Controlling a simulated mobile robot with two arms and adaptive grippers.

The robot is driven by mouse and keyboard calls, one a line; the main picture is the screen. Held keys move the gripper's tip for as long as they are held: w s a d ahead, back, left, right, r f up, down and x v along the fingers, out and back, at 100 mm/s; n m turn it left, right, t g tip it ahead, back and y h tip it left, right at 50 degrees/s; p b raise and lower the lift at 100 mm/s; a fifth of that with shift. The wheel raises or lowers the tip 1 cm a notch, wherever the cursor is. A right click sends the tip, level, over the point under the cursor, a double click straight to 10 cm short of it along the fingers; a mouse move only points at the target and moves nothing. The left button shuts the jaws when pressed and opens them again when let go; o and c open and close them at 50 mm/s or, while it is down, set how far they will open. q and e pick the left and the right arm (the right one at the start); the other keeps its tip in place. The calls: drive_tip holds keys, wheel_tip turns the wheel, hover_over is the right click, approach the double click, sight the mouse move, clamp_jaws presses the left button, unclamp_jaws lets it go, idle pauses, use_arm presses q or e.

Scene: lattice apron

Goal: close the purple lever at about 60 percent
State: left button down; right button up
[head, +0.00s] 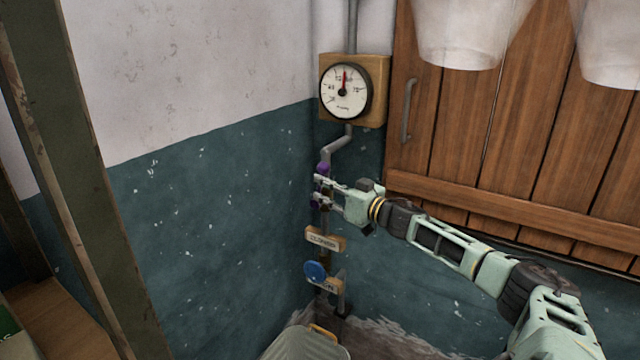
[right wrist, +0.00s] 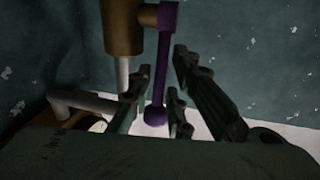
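The purple lever (head: 322,169) is on a vertical pipe below a gauge in the head view, partly hidden by my right gripper. In the right wrist view the lever (right wrist: 160,70) runs from its hub beside a brass-coloured valve body (right wrist: 123,25) down to a round knob. My right gripper (head: 316,188) is at the lever, its fingers reaching left. In the right wrist view the fingers stand apart on either side of the lever, with gaps visible; the gripper is open. My left gripper is not in view.
A round gauge (head: 344,91) with a red needle pointing up hangs above. A sign reading CLOSED (head: 322,239) and a blue round handle (head: 315,271) are below on the pipe. A wooden door (head: 470,130) is at right, a post (head: 75,170) at left.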

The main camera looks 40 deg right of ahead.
drive_tip(key=shift+w+a+p, duration=0.1)
drive_tip(key=shift+w+p, duration=0.2)
drive_tip(key=shift+w, duration=0.95)
clamp_jaws()
